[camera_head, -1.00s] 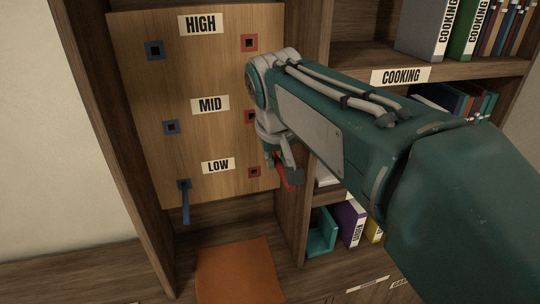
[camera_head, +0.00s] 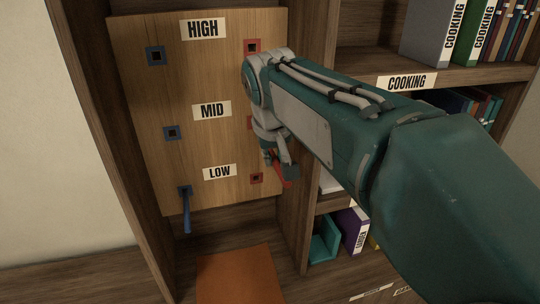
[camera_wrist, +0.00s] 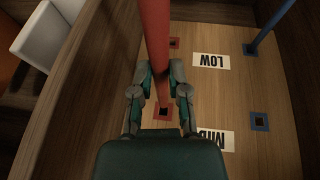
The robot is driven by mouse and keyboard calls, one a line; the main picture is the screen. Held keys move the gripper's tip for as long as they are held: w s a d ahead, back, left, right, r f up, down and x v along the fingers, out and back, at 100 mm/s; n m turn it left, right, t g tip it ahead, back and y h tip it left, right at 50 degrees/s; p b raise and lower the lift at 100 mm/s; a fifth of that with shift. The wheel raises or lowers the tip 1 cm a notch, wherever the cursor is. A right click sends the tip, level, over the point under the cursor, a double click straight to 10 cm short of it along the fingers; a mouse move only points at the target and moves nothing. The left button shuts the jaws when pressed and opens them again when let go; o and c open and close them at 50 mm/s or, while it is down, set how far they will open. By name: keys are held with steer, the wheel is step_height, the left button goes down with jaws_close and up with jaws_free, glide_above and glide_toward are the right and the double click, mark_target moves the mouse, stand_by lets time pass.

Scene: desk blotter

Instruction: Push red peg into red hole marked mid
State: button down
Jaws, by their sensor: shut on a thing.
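A red peg (camera_wrist: 155,40) is clasped between the fingers of my gripper (camera_wrist: 160,92) in the wrist view. Its far end appears close to the red-framed hole beside MID (camera_wrist: 163,113), whose dark opening shows just past the peg's end. I cannot tell the gap in depth. In the head view my gripper (camera_head: 277,160) is right of the board, between the MID and LOW rows, with a bit of the red peg (camera_head: 284,183) showing below it. The red MID hole (camera_head: 250,122) is mostly hidden there by my wrist.
The wooden board (camera_head: 215,75) also has red HIGH (camera_head: 252,46) and LOW (camera_head: 256,178) holes, and blue-framed holes on the left. A blue peg (camera_head: 186,212) sticks out at the blue LOW hole. Shelves with books stand right; an orange pad (camera_head: 236,275) lies below.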

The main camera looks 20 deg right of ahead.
steer(key=shift+w, duration=5.45)
steer(key=c, duration=0.5)
jaws_free()
steer(key=shift+c, duration=0.2)
steer(key=v, duration=1.2)
